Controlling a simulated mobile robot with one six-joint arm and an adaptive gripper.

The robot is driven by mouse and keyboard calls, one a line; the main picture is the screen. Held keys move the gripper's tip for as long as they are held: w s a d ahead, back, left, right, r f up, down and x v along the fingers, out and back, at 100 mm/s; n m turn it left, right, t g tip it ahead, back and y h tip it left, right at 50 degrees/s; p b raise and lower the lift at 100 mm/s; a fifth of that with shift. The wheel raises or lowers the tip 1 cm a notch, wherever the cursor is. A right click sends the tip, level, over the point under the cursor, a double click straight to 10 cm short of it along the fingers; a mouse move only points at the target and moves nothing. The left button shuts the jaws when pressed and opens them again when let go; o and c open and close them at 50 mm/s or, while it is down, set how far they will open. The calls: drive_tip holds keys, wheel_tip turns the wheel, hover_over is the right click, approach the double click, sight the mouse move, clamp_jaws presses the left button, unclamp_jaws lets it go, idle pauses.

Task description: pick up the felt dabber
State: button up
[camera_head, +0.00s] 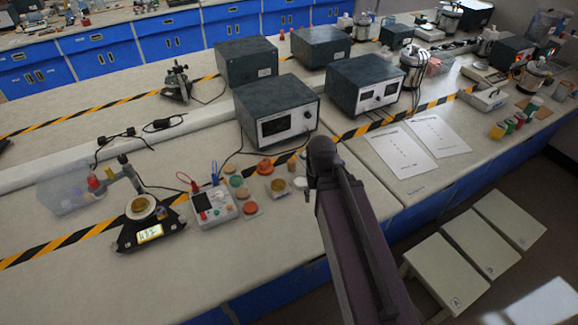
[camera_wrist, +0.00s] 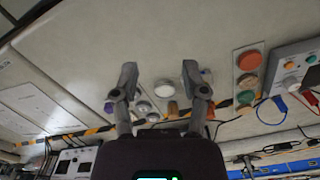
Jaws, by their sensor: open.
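I cannot tell for sure which small piece is the felt dabber. A pale, round-topped piece (camera_wrist: 164,88) shows between my fingers in the wrist view and may be it. A brown cylinder (camera_wrist: 173,110) stands just beyond it. In the head view, a pale piece (camera_head: 300,183) and a small brown one (camera_head: 292,163) show just left of my arm's end. My gripper (camera_wrist: 160,72) is open, its two grey fingers wide apart, with nothing held.
A dark power supply (camera_head: 275,110) stands behind. Printed sheets (camera_head: 400,150) lie to the right. The bench front is clear.

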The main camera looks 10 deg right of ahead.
drive_tip(key=shift+s+a, duration=0.1)
drive_tip(key=shift+a, duration=0.35)
drive_tip(key=o, duration=0.3)
drive_tip(key=shift+o, duration=0.7)
drive_tip(key=shift+w, duration=0.35)
drive_tip(key=n, duration=0.7)
hover_over(291, 161)
drive_tip(key=shift+w, duration=0.1)
wheel_tip(291, 161, down, 8)
drive_tip(key=b, duration=0.8)
drive_tip(key=shift+f, duration=0.25)
drive_tip(key=shift+f+b, duration=0.15)
drive_tip(key=shift+b, duration=0.2)
